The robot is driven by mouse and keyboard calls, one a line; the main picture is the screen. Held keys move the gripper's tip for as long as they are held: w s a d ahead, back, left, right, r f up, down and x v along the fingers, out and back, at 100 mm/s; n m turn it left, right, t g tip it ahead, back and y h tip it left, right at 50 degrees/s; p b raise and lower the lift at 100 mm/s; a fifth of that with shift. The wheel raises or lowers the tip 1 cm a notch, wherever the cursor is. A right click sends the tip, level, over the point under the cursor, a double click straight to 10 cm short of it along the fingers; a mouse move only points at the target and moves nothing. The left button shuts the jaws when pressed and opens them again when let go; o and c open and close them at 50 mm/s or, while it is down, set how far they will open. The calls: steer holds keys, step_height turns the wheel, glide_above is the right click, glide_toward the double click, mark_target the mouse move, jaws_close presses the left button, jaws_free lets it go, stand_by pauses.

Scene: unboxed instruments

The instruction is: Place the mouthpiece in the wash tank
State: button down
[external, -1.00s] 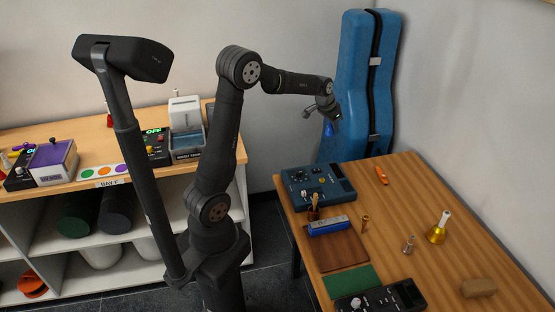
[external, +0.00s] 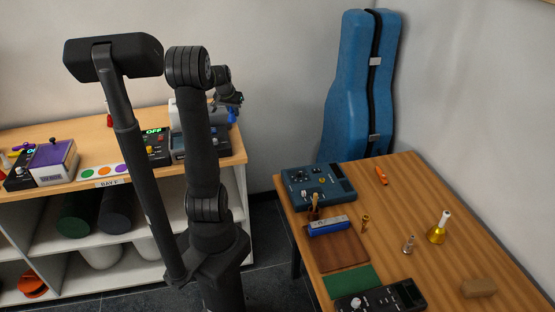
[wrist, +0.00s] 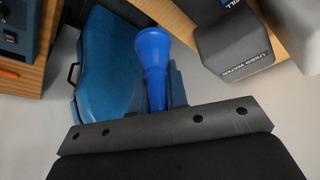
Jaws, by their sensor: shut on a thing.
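My gripper (external: 230,100) is shut on a blue mouthpiece (wrist: 153,55), which flares at its far end in the wrist view. In the external view the mouthpiece (external: 232,116) shows as a small blue shape below the gripper, near the right end of the shelf unit. The wash tank (external: 178,146), a dark unit with a pale upper part, stands on the shelf top and is largely hidden behind my arm. The mouthpiece is held in the air; its exact height over the shelf is unclear.
In the wrist view, a grey container marked USED WATER (wrist: 232,45) is at upper right. A black box reading OFF (external: 156,145) stands left of the tank. The blue instrument case (external: 352,90) leans in the corner. The wooden table (external: 440,270) holds several instruments.

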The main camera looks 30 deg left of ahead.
steer(key=s+a+n+y, duration=0.1)
steer(key=s+a+n, duration=0.2)
steer(key=s+a, duration=0.5)
steer(key=s+a+f, duration=0.1)
steer(key=a+f, duration=0.1)
steer(key=a, duration=0.1)
steer(key=s+a+f, duration=0.2)
steer(key=a, duration=0.1)
steer(key=s+a+f, duration=0.2)
steer(key=a+f, duration=0.1)
steer(key=a, duration=0.1)
steer(key=shift+s, duration=0.2)
steer(key=shift+f, duration=1.95)
steer(key=shift+f, duration=0.15)
steer(key=c, duration=1.4)
jaws_free()
steer(key=shift+c, duration=0.2)
steer(key=v, duration=1.2)
steer(key=shift+w+r, duration=0.2)
steer(key=shift+d, duration=0.1)
